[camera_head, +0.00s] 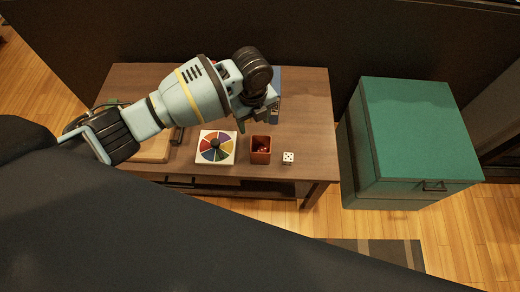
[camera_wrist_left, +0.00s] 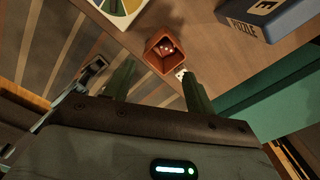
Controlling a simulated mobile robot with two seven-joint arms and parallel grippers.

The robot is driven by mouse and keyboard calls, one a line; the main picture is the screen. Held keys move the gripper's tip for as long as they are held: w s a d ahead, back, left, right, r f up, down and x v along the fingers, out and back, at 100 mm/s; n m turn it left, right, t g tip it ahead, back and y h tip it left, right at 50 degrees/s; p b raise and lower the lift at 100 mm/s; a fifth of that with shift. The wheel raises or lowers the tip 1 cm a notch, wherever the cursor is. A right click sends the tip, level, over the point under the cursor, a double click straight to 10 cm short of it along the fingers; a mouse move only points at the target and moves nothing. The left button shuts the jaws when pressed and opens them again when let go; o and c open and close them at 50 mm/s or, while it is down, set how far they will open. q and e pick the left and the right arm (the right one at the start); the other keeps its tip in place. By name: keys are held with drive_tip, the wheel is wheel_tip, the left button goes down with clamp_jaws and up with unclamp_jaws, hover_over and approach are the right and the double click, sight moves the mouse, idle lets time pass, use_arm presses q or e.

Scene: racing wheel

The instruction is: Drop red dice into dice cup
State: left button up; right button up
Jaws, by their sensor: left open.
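The dice cup (camera_head: 260,156), a square reddish-brown open cup, stands on the table near its front edge. Something small and red, apparently the red dice (camera_head: 263,149), lies inside it. In the left wrist view the cup (camera_wrist_left: 154,58) and the red dice in it (camera_wrist_left: 168,48) show beyond the fingers. My left gripper (camera_head: 264,112) is over the table, behind the cup in the head view. In the wrist view its two fingers (camera_wrist_left: 158,88) are apart with nothing between them. My right gripper is not in view.
A white die (camera_head: 288,157) sits right of the cup. A colored spinner board (camera_head: 216,147) lies left of it. A blue puzzle box (camera_wrist_left: 258,20) is partly hidden behind my arm in the head view. A green cabinet (camera_head: 415,130) stands right of the wooden table (camera_head: 312,110).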

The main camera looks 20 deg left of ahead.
use_arm(q)
wheel_tip(320, 180, up, 4)
drive_tip(key=shift+f, duration=0.1)
idle(0.7)
